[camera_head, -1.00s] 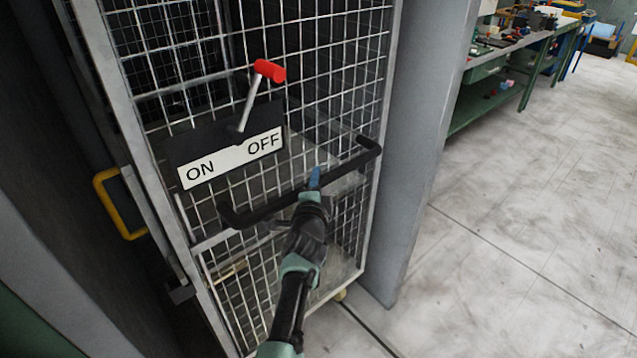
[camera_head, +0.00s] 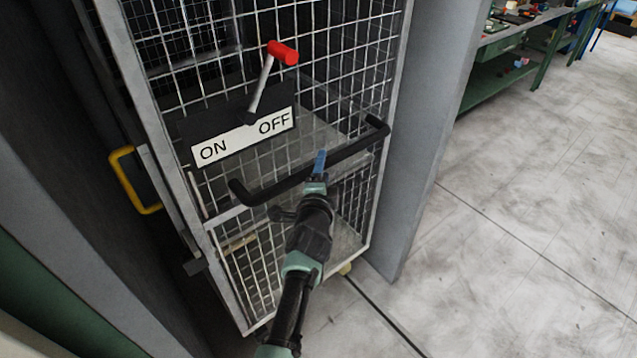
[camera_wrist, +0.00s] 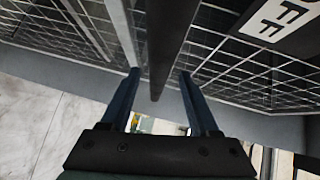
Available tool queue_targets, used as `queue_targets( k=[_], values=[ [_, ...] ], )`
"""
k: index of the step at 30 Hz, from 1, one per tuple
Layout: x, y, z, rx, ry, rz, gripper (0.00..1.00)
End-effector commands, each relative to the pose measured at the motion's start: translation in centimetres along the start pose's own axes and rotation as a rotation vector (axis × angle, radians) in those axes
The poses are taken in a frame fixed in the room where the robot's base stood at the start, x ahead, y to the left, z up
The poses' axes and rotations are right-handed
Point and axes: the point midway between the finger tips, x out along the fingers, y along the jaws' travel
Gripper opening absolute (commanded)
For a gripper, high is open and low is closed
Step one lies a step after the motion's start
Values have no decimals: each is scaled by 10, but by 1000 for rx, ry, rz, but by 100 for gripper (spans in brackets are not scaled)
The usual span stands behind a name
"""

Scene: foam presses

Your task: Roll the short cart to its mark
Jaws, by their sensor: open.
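A wire-mesh cart (camera_head: 350,205) with a grey frame fills the middle of the head view. A black push handle (camera_head: 355,148) runs across its near side, and a caster shows at its lower right. My gripper (camera_head: 320,160) is at the middle of this handle. In the wrist view my gripper's two blue fingers (camera_wrist: 158,85) are apart, with the dark handle bar (camera_wrist: 165,45) running between them; I cannot tell whether they touch it. No floor mark for the cart can be made out.
A red-tipped lever (camera_head: 283,52) stands above an ON/OFF plate (camera_head: 243,138) on the cart. A yellow handle (camera_head: 133,180) is at the left. A grey post (camera_head: 415,130) stands right of the cart. Open floor (camera_head: 530,200) lies right, with a green workbench (camera_head: 500,80) behind.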

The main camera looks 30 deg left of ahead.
Motion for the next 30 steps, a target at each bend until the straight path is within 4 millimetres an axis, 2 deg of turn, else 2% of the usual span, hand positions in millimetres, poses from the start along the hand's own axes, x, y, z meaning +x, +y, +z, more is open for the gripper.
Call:
queue_targets(
  k=[1, 9, 15, 21, 30],
  values=[
    [-10, -4, 0, -2, -1, 1, 62],
    [-56, -4, 1, -4, -3, 1, 62],
    [-80, -3, 1, -2, -3, 1, 62],
    [-89, -2, 0, -2, -1, -1, 62],
    [-89, -1, 0, -1, 0, -1, 62]
  ],
)
